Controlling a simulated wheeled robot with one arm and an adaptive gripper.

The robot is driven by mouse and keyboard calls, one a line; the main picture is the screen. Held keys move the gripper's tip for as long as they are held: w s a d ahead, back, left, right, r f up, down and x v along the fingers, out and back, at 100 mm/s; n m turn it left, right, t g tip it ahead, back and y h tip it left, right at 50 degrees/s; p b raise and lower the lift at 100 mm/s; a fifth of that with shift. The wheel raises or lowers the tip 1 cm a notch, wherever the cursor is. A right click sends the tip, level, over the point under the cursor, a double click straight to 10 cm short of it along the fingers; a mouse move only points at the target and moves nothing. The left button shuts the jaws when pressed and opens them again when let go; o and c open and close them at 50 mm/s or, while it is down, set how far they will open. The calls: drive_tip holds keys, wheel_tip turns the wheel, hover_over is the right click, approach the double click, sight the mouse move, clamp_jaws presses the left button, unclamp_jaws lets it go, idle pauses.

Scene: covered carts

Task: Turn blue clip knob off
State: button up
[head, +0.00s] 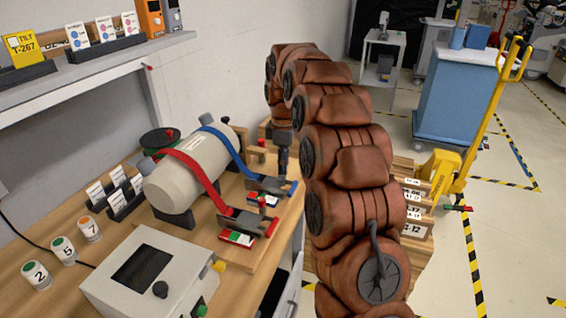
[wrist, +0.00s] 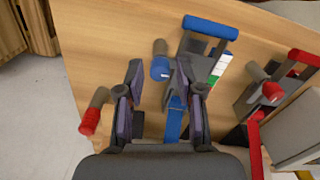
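The blue clip (head: 268,184) sits on the wooden board at the end of the blue strap (head: 232,155). In the wrist view its blue bar handle (wrist: 210,27) is at the top, with a green and white label (wrist: 218,69) beside it. The blue clip knob (wrist: 160,69), on a short grey stem, appears between my fingertips. In the head view the knob is not clearly made out. My gripper (head: 283,165) points down over the clip, its fingers open on either side of the knob. I cannot tell whether they touch it.
A red clip (head: 240,224) with its own red knob (wrist: 272,91) stands close by. Another red knob (wrist: 90,121) is left of my fingers. The grey cylinder (head: 190,165) lies behind the clips. A control box (head: 145,275) stands in front. The board's edge is near.

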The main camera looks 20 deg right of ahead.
clamp_jaws()
drive_tip(key=shift+m, duration=0.3)
drive_tip(key=m+b, duration=0.2)
drive_tip(key=m, duration=0.1)
drive_tip(key=shift+f, duration=0.15)
drive_tip(key=m+b, duration=0.1)
drive_tip(key=m, duration=0.4)
drive_tip(key=m+b, duration=0.1)
drive_tip(key=m, duration=0.3)
drive_tip(key=shift+m+b, duration=0.55)
drive_tip(key=shift+m, duration=1.45)
